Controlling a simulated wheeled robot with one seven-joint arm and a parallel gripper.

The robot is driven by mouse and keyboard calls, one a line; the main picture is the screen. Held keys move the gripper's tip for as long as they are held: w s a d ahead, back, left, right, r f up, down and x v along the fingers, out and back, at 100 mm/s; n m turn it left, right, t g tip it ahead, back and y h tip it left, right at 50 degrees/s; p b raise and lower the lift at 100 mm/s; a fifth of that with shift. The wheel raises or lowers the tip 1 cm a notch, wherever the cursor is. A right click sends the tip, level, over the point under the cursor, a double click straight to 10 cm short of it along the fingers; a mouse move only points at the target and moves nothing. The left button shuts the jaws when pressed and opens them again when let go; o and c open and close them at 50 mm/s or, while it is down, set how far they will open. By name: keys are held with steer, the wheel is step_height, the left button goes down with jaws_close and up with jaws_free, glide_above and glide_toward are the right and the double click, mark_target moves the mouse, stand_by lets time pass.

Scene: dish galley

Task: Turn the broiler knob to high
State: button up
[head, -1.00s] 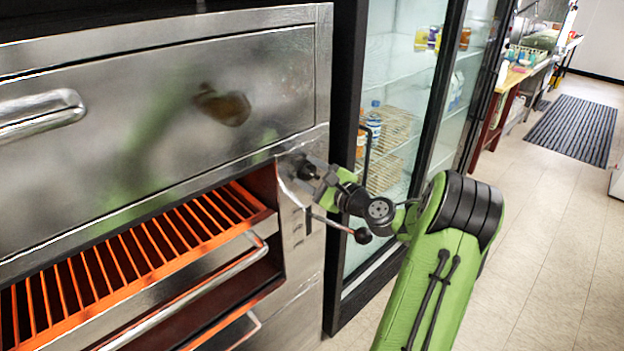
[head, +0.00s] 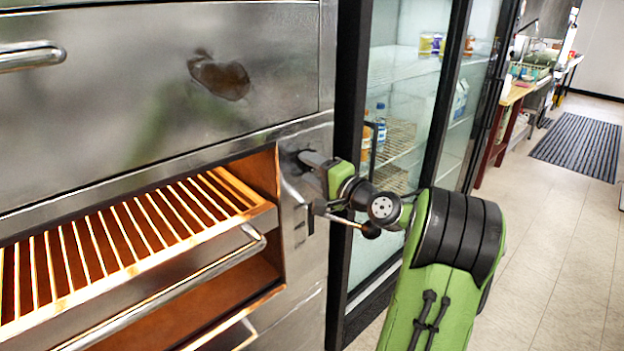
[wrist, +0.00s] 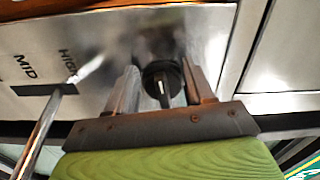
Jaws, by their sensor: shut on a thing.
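The broiler knob (wrist: 160,82) is black and round with a white mark on its grip bar, on the steel front panel. It sits between the two fingers of my gripper (wrist: 163,80), which is shut on it. In the head view my gripper (head: 309,160) meets the panel at the upper right of the broiler opening and hides the knob. The broiler's grate (head: 130,235) glows pale yellow-white. The words MID and HIGH stand beside a dark slot left of the knob in the wrist view; which control they belong to is unclear.
A metal lever (wrist: 42,135) comes out of that slot near HIGH, close to my gripper; its black ball end (head: 371,230) hangs below my wrist. A glass-door fridge (head: 400,100) stands right of the broiler.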

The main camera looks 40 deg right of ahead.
steer(key=shift+f+n+b, duration=0.2)
steer(key=shift+n+b, duration=0.3)
steer(key=shift+n, duration=0.2)
steer(key=o, duration=1)
steer(key=s, duration=1.5)
steer(key=shift+s+d+b, duration=0.25)
steer(key=shift+s+b, duration=0.15)
steer(key=shift+w, duration=0.1)
